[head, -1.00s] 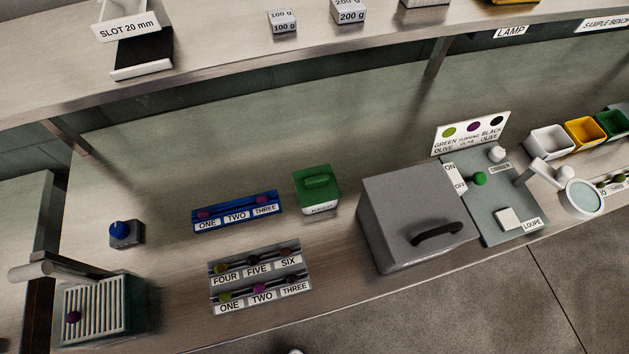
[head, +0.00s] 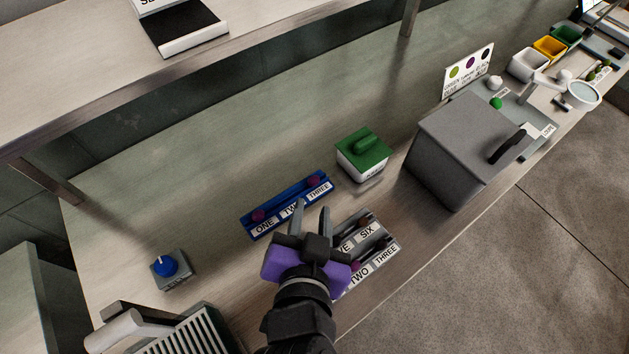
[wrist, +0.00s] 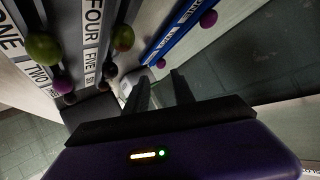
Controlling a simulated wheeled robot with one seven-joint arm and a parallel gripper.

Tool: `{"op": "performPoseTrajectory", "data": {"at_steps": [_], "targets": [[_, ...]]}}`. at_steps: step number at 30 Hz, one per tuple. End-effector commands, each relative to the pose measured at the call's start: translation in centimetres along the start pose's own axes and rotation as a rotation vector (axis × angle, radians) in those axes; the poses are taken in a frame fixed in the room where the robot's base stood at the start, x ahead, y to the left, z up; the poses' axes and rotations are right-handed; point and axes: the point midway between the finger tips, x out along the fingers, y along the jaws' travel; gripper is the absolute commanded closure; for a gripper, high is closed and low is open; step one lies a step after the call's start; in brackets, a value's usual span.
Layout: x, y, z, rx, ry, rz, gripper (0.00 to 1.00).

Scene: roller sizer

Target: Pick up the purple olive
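Purple olives sit in the blue rack: one at slot ONE (head: 258,216) and one at slot THREE (head: 314,181). Two purple olives also show by the blue rack (wrist: 178,38) in the wrist view, one near (wrist: 208,18) and one farther (wrist: 161,63). The grey rack (head: 393,250) holds another purple olive (head: 355,266) at slot TWO, also in the wrist view (wrist: 62,86), with a green olive (wrist: 43,47) and darker ones. My gripper (head: 312,206) is open and empty, above and between the two racks. It hides part of both.
A green-lidded box (head: 362,155) stands behind the racks. A large grey box with a black handle (head: 460,150) is to the right. A blue-knobbed block (head: 168,268) and a slatted grid (head: 190,335) are at left. A shelf (head: 250,75) overhangs the back.

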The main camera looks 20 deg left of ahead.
Motion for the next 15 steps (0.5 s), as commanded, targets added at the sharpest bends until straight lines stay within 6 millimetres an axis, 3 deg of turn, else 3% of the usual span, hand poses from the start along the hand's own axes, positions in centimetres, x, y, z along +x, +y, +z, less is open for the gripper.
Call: {"op": "performPoseTrajectory", "data": {"at_steps": [5,15], "targets": [[0.2,-1.1,-0.2,0.053,-0.008,0.038,0.70],[3.4,-0.8,-0.2,0.058,-0.010,0.045,0.70]]}}
